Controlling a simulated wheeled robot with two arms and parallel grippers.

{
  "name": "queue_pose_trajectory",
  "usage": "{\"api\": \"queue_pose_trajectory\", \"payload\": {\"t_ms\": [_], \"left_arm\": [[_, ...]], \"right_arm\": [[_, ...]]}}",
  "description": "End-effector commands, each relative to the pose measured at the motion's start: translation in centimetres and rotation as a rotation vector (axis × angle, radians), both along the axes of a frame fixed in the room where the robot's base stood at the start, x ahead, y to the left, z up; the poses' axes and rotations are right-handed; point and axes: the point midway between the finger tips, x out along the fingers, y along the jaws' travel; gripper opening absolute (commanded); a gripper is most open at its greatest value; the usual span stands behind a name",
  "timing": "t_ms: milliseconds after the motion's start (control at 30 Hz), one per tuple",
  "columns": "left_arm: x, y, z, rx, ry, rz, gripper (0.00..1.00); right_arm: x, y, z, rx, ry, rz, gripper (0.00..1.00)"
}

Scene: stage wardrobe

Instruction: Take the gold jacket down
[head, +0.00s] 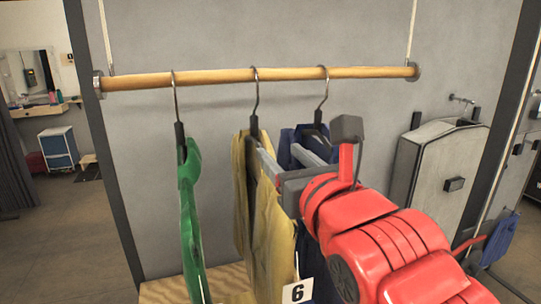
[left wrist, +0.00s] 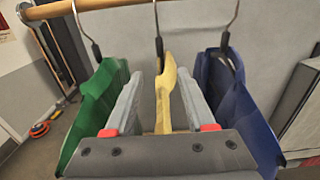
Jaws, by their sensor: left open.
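The gold jacket (head: 268,225) hangs from a dark hook hanger on the wooden rail (head: 200,78), between a green garment (head: 190,210) and a blue garment (head: 288,148). My left gripper (head: 278,150) is open at the upper part of the gold jacket, below the rail. In the left wrist view the gold jacket (left wrist: 163,85) shows edge-on between the two grey fingers of the gripper (left wrist: 158,78), one on each side. My red arm hides much of the blue garment in the head view. My right gripper is not in view.
In the left wrist view the green garment (left wrist: 92,110) is close beside the left finger and the blue garment (left wrist: 235,110) close beside the right one. A white tag marked 6 (head: 297,292) hangs low. A grey case (head: 440,165) stands at the right, by the wall.

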Motion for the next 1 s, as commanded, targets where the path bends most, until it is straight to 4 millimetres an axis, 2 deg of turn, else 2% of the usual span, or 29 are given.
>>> {"api": "queue_pose_trajectory", "payload": {"t_ms": [167, 733, 800, 1000], "left_arm": [[1.4, 0.5, 0.5, 0.002, 0.002, 0.004, 0.55], [8.5, 3.0, 0.4, 0.003, 0.002, 0.006, 0.55], [9.4, 3.3, 0.0, 0.001, 0.001, 0.004, 0.55], [11.9, 4.0, 0.1, 0.003, 0.003, 0.005, 0.55]], "right_arm": [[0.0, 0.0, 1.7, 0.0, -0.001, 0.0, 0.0], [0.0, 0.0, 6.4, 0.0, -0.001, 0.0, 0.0], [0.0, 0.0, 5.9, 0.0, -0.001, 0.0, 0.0], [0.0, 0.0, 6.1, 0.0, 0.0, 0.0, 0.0]]}}
